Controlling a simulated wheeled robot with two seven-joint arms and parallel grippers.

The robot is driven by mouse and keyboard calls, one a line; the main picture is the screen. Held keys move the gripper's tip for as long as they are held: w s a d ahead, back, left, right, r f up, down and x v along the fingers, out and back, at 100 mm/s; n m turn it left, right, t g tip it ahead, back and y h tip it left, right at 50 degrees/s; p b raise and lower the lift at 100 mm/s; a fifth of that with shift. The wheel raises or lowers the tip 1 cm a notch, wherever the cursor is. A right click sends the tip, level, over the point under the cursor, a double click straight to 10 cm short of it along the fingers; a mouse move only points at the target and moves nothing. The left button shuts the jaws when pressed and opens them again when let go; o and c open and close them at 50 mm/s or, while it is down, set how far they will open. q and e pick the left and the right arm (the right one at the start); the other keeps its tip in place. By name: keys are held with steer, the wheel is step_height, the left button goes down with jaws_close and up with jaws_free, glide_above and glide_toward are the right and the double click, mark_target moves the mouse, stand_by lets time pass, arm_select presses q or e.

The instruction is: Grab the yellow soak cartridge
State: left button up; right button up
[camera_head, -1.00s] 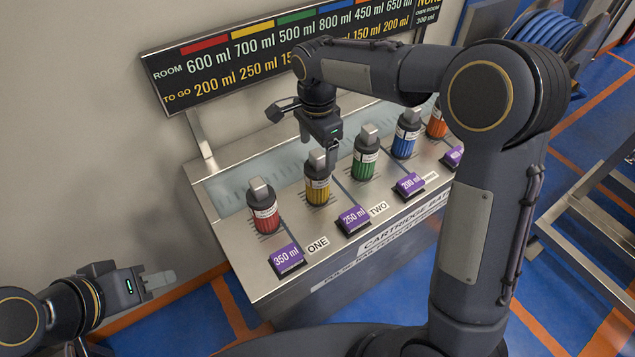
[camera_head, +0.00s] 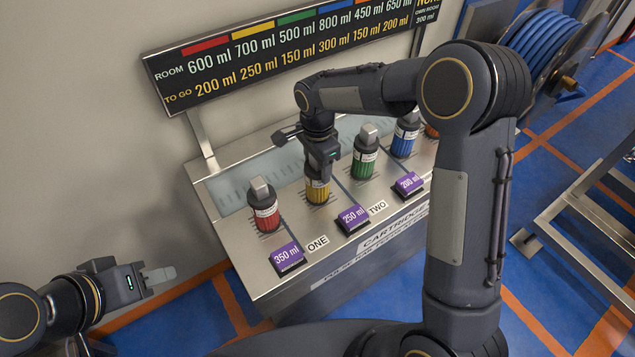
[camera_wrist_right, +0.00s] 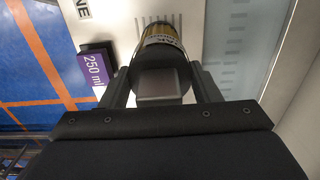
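The yellow soak cartridge (camera_head: 317,192) stands upright on the steel cartridge bench (camera_head: 236,252), between the red and the green cartridge. Its upper part is hidden by my right gripper (camera_head: 319,176), which is lowered over it from above. In the right wrist view the cartridge (camera_wrist_right: 160,35) shows its yellow band, dark shoulder and pale square top. The fingers of my right gripper (camera_wrist_right: 163,90) are apart, one on each side of the cartridge top; contact is not clear. My left gripper (camera_head: 157,276) is off at the lower left, away from the bench; its finger gap is not clear.
The red cartridge (camera_head: 264,207), green cartridge (camera_head: 365,158) and blue cartridge (camera_head: 404,138) stand in the same row. Purple tags, such as 350 ml (camera_head: 287,257) and 250 ml (camera_head: 353,218), line the front. A volume sign (camera_head: 285,52) hangs behind.

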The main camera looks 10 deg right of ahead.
steer(key=c, duration=1)
steer(key=shift+o, duration=0.2)
